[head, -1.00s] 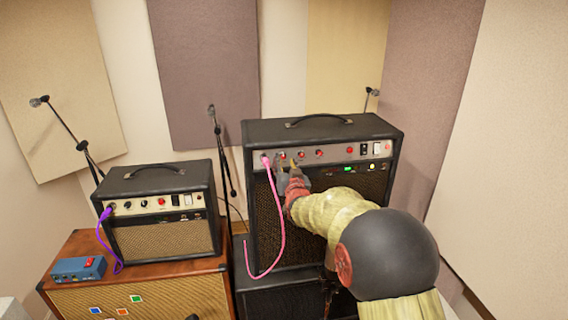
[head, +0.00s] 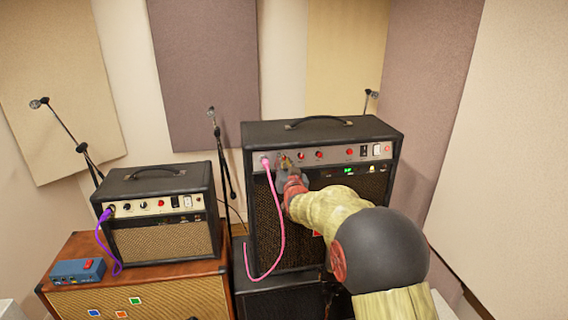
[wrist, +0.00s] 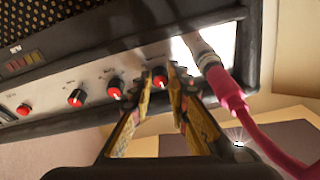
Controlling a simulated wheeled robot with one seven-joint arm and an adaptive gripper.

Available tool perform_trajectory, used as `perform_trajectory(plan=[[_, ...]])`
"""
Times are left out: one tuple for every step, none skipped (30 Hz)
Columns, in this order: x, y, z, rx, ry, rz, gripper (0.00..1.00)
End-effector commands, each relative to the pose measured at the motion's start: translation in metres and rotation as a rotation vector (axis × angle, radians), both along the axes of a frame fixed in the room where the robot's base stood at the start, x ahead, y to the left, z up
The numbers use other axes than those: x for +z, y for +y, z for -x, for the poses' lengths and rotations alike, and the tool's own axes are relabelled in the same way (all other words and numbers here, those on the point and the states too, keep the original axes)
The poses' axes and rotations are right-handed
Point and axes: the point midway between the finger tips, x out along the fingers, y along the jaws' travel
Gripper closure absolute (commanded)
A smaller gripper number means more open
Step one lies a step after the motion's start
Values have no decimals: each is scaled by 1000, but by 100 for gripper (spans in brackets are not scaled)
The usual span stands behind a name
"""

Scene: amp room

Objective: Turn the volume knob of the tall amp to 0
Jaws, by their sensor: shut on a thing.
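The tall amp (head: 262,133) is black with a grey panel of red-capped knobs, and it stands right of the smaller amp. My gripper (head: 287,161) is at the left part of that panel, just right of the pink cable's plug (head: 265,160). In the wrist view my gripper's fingertips (wrist: 160,83) are closed around the knob nearest the plug (wrist: 160,76). Its pointer and label cannot be read. Other red-capped knobs (wrist: 114,90) sit beside it in a row and are clear of the fingers.
The pink cable (wrist: 232,93) hangs close beside my fingers. The smaller amp (head: 162,240) stands on a wooden cabinet (head: 185,296) at left, with a blue pedal box (head: 72,272). Microphone stands (head: 221,160) are behind. A bare wall panel is at right.

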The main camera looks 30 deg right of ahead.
Motion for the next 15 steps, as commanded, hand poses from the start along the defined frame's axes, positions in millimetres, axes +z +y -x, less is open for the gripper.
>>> perform_trajectory(plan=[[0, 0, 0, 0, 0, 0, 93], [0, 0, 0, 0, 0, 0, 95], [0, 0, 0, 0, 0, 0, 97], [0, 0, 0, 0, 0, 0, 99], [0, 0, 0, 0, 0, 0, 100], [0, 0, 0, 0, 0, 0, 100], [0, 0, 0, 0, 0, 0, 100], [0, 0, 0, 0, 0, 0, 100], [0, 0, 0, 0, 0, 0, 100], [0, 0, 0, 0, 0, 0, 100], [0, 0, 0, 0, 0, 1, 100], [0, 0, 0, 0, 1, 2, 100], [0, 0, 0, 1, 1, 4, 100], [0, 0, 0, 1, 2, 7, 100], [0, 0, 0, 2, 3, 13, 100]])
